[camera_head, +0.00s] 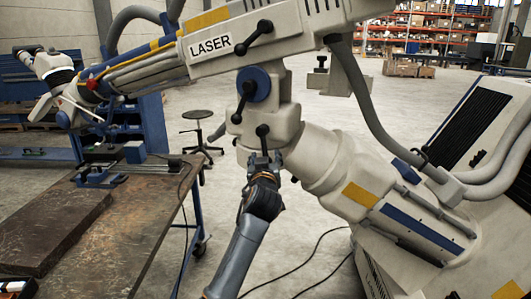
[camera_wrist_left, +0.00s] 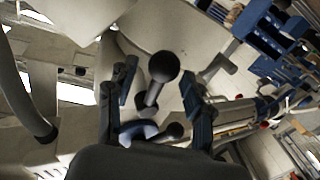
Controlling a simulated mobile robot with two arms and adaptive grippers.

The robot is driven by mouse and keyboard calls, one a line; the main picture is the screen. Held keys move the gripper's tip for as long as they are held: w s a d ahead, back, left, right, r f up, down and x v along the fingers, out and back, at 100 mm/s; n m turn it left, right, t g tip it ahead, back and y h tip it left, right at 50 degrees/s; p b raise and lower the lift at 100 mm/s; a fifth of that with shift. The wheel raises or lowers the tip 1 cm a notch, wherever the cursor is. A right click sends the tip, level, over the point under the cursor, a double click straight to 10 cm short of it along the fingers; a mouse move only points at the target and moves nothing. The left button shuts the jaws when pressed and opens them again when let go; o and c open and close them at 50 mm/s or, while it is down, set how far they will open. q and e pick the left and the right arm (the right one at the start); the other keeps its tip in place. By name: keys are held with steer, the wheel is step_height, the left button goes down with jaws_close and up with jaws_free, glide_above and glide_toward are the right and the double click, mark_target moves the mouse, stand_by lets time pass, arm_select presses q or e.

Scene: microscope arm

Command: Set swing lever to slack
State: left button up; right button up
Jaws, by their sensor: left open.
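The microscope arm is a large beige jointed machine with several black ball-ended levers. A short black lever (camera_head: 262,131) sits low on its upright joint in the head view, just above my left gripper (camera_head: 264,160). My left gripper (camera_wrist_left: 158,78) is open. In the left wrist view a black ball-ended lever (camera_wrist_left: 163,67) shows between its two fingers, with no clear contact. Another black lever (camera_head: 243,100) hangs by a blue round cap (camera_head: 254,84) higher up. I cannot tell from labels which lever is the swing lever. My right gripper is not in view.
A long black lever (camera_head: 254,38) sits beside the LASER label above. A worn workbench (camera_head: 120,225) with a blue vise (camera_head: 98,176) stands at left. A stool (camera_head: 197,115) is behind. A thick grey hose (camera_head: 362,105) hangs right of the joint. Open floor lies behind.

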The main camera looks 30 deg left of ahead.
arm_select(q)
steer(key=shift+x, duration=0.75)
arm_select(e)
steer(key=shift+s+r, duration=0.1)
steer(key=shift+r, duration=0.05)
arm_select(q)
steer(key=shift+c, duration=0.7)
jaws_close()
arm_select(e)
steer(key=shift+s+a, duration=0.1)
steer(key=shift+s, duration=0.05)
